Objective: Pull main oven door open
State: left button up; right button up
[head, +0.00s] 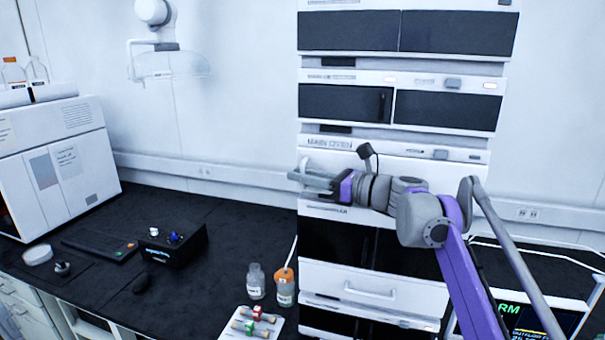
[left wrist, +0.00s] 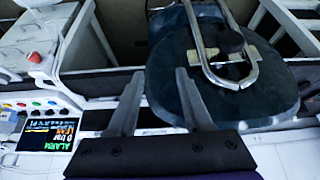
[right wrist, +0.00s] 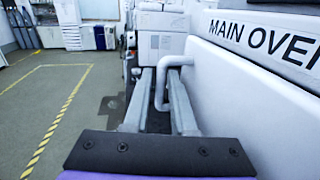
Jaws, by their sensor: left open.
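The white main oven door (head: 425,170) is in the middle of the instrument stack in the head view, partly hidden by my right arm. It also fills the right side of the right wrist view (right wrist: 255,100), below the "MAIN OVEN" label. Its white tubular handle (right wrist: 175,61) curves out from the door. My right gripper (right wrist: 160,72) has one finger on each side of the handle bar and looks shut on it; in the head view it (head: 292,178) is at the door's left side. The door looks closed, without a clear gap. My left gripper (left wrist: 158,72) is open and empty.
A dark round stool seat (left wrist: 170,100) with a bent metal tube is beyond the left gripper. Bottles (head: 284,287) and a vial tray (head: 262,325) stand on the black bench by the stack. A monitor (head: 535,318) is at lower right. Open floor (right wrist: 60,110) lies left in the right wrist view.

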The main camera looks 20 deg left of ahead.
grip_shut()
dwell(1.5)
